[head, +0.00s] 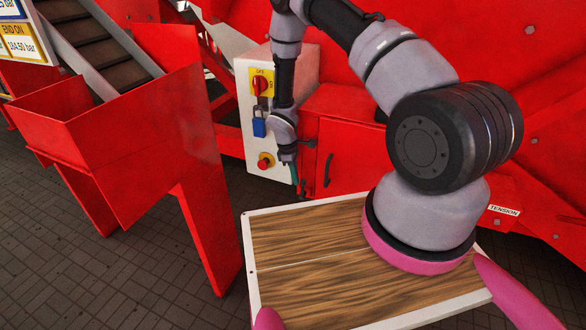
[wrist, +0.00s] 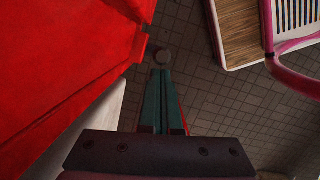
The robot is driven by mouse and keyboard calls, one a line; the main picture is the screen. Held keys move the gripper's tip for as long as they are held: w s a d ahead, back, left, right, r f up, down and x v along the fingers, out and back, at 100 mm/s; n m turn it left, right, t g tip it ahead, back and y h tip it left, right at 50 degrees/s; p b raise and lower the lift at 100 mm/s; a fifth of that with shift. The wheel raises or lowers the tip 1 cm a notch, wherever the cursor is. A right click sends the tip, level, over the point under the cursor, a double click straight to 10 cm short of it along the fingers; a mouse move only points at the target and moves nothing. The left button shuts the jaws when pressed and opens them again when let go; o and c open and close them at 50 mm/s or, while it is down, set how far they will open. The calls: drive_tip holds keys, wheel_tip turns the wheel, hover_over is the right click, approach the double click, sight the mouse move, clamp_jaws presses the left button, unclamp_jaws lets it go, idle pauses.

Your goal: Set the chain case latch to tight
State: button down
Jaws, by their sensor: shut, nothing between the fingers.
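The red case (head: 352,158) stands right of the white control box, and a dark curved handle (head: 328,170) is on its front. I cannot tell if this handle is the latch, and no tight mark is readable. My gripper (head: 294,180) points down between the control box and the case, left of the handle. In the wrist view my gripper (wrist: 161,74) is shut and empty, with its green fingers together. A dark round knob (wrist: 163,57) shows just past the fingertips, beside the red case wall (wrist: 75,70). I cannot tell whether they touch.
The white control box (head: 244,138) bears a red switch (head: 260,85), a blue padlock (head: 259,127) and a red button (head: 266,161). A red hopper (head: 130,130) stands left. A "TENSION" label (head: 503,210) is at right. Paved floor (wrist: 215,115) lies below.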

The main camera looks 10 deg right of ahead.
sight(303, 181)
drive_tip(key=shift+d+f, duration=0.1)
drive_tip(key=shift+f, duration=0.45)
drive_tip(key=shift+s+d+r, duration=0.1)
drive_tip(key=shift+s+d, duration=0.25)
drive_tip(key=shift+d, duration=0.1)
drive_tip(key=shift+s+d, duration=0.55)
drive_tip(key=shift+d, duration=0.15)
drive_tip(key=shift+s+d+f, duration=0.15)
drive_tip(key=shift+s+d, duration=0.25)
drive_tip(key=shift+d, duration=0.15)
drive_tip(key=shift+s+d+f, duration=0.15)
drive_tip(key=shift+s+d, duration=0.25)
drive_tip(key=shift+d, duration=0.15)
